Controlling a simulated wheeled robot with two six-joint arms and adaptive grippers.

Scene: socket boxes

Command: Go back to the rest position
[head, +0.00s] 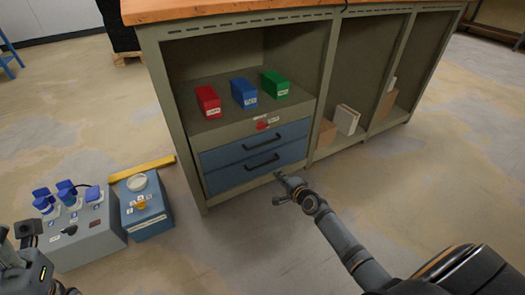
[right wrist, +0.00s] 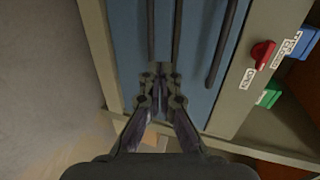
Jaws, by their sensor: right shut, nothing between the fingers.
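My right gripper (head: 284,187) is shut and empty, in front of the cabinet's lower blue drawer (head: 228,178), near its lower right part. In the right wrist view its fingers (right wrist: 159,100) lie together before the blue drawer fronts (right wrist: 196,60); I cannot tell whether they touch. Both drawers look closed, each with a black handle, the upper one (head: 262,141) and the lower one (head: 262,162). Part of my left arm (head: 25,270) shows at the lower left edge; its gripper jaws cannot be made out.
Red (head: 208,101), blue (head: 244,92) and green (head: 274,84) boxes stand on the cabinet shelf. A red knob (head: 262,125) sits above the drawers. A grey socket box (head: 88,243) and a blue-grey box (head: 150,222) stand at the left. Floor around the right arm is clear.

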